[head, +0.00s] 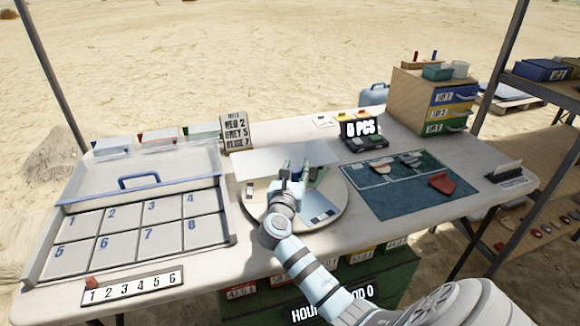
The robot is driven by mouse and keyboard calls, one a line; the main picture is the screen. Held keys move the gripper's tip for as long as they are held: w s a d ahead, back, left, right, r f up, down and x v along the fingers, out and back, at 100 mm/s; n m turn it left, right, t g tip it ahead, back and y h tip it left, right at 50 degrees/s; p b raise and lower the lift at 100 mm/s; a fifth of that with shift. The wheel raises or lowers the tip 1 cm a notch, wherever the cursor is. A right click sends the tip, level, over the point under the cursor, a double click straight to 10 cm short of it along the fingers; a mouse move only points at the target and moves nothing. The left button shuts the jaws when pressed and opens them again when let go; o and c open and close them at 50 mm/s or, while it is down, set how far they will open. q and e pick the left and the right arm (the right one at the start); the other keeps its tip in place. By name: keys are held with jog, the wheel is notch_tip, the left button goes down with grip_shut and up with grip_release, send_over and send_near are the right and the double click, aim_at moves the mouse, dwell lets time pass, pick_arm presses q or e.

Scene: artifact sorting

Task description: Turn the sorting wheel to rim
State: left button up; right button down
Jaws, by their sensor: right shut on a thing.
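The sorting wheel (338,205) is a round, pale turntable in the middle of the table, with coloured sectors and small marks on top. My right gripper (292,174) is over the wheel's middle, shut on a small blue knob (297,171) that shows between its fingers. My right arm covers the wheel's front left part. The label "rim" cannot be made out on the wheel. My left gripper is not in view.
A numbered tray (228,215) stands left of the wheel. A blue mat (385,205) with several sherds lies to the right. A counter display (361,129) stands behind, near a drawer cabinet (410,98). A number strip (133,290) lies front left.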

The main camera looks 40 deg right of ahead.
jog(key=shift+f+m+g+h, duration=0.1)
jog(key=shift+m+g+h, duration=0.8)
jog(key=shift+g, duration=0.5)
jog(key=shift+m+g, duration=0.6)
jog(key=shift+g, duration=0.1)
jog(key=c, duration=1.2)
grip_release()
jog(key=shift+o, duration=0.2)
jog(key=v, duration=1.2)
jog(key=shift+f, duration=0.15)
